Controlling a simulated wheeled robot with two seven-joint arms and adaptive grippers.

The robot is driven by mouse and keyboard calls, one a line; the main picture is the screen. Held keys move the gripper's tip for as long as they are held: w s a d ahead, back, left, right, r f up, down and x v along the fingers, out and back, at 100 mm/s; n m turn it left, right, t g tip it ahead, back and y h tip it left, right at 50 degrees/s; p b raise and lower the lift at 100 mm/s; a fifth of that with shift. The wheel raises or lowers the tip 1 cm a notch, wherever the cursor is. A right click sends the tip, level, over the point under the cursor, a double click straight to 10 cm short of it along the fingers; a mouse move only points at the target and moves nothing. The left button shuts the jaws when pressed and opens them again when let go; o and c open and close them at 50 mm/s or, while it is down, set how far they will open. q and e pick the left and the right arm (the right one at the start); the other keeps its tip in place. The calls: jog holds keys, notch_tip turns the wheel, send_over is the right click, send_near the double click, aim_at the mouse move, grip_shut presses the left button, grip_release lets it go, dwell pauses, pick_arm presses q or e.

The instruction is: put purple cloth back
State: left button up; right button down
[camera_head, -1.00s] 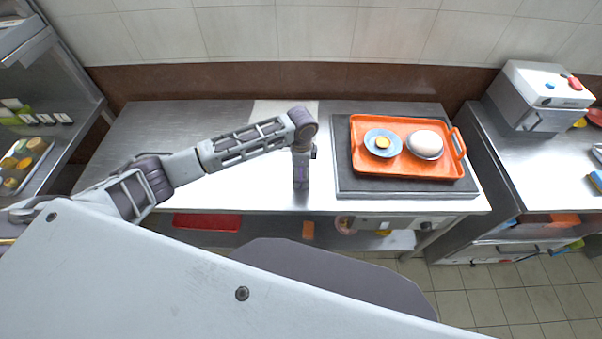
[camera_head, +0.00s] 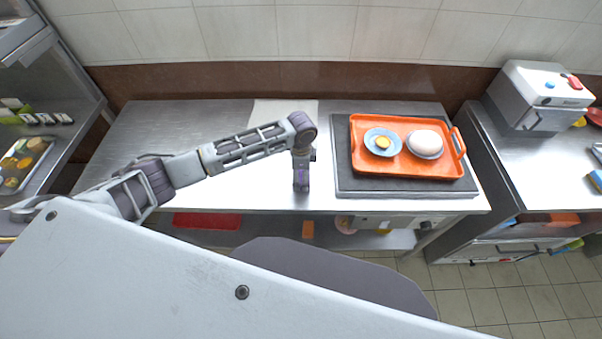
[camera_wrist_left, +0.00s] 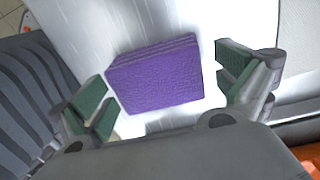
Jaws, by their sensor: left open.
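The purple cloth (camera_wrist_left: 155,76) shows in the left wrist view as a folded, layered block lying on the bright metal counter. My left gripper (camera_head: 301,188) points down over the counter, left of the orange tray, in the head view. In the left wrist view its green-padded fingers are spread wide, one on each side of the cloth, with gaps visible between the pads and the cloth. In the head view the cloth is mostly or wholly hidden by the gripper. My right gripper is not in view.
An orange tray (camera_head: 456,147) with a blue dish (camera_head: 371,147) and a bowl holding something white stands on a dark griddle (camera_head: 345,185) right of the gripper. A pale sheet (camera_head: 270,110) lies behind the arm. The counter's left part (camera_head: 150,125) is clear.

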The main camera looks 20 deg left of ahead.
aim_at(301, 173)
pick_arm(q)
jog(key=shift+r, duration=0.15)
notch_tip(301, 173, up, 12)
jog(key=b, duration=0.1)
dwell(0.7)
